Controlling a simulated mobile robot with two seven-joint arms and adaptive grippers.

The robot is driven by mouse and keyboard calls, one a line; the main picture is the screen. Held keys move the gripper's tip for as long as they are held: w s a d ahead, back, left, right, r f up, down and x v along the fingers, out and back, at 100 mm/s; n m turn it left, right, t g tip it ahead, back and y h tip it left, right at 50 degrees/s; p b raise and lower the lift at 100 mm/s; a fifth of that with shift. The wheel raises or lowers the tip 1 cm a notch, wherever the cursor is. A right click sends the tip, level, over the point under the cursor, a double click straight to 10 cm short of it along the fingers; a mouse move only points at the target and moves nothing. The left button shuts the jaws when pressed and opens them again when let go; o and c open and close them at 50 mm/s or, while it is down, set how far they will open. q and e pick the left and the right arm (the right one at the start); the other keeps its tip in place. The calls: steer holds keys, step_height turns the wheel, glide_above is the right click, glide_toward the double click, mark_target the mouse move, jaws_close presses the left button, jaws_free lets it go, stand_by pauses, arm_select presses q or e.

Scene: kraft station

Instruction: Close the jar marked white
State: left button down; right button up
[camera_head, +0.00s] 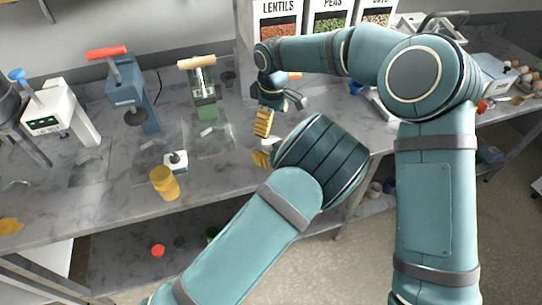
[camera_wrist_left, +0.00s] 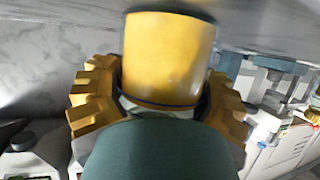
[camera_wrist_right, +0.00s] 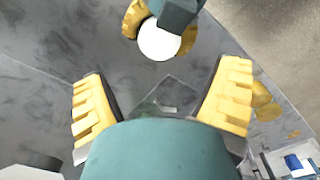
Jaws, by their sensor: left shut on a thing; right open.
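My left gripper (camera_head: 262,158) is shut on a yellow jar (camera_wrist_left: 168,58), which fills the gap between its fingers in the left wrist view. In the right wrist view a white round face (camera_wrist_right: 159,40) shows between the left gripper's yellow fingers. I cannot tell whether it is a lid or the jar's top. My right gripper (camera_head: 263,122) is open and empty, just above the left one in the head view. Its fingers are wide apart in the right wrist view (camera_wrist_right: 163,105). Another yellow jar (camera_head: 164,184) stands near the table's front edge.
A small white device (camera_head: 175,162) stands behind the standing jar. A green press (camera_head: 203,95), a blue press (camera_head: 133,95) and a white machine (camera_head: 60,115) stand along the back. Bins marked lentils and peas stand behind my right arm.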

mark_target(271, 142)
steer(key=shift+f, duration=0.1)
steer(key=shift+w+f, duration=0.1)
steer(key=shift+f, duration=3.85)
steer(key=c, duration=1.3)
steer(key=o, duration=1.2)
steer(key=shift+c, duration=0.2)
steer(key=shift+r, duration=0.1)
step_height(271, 142, up, 4)
steer(key=shift+r, duration=0.15)
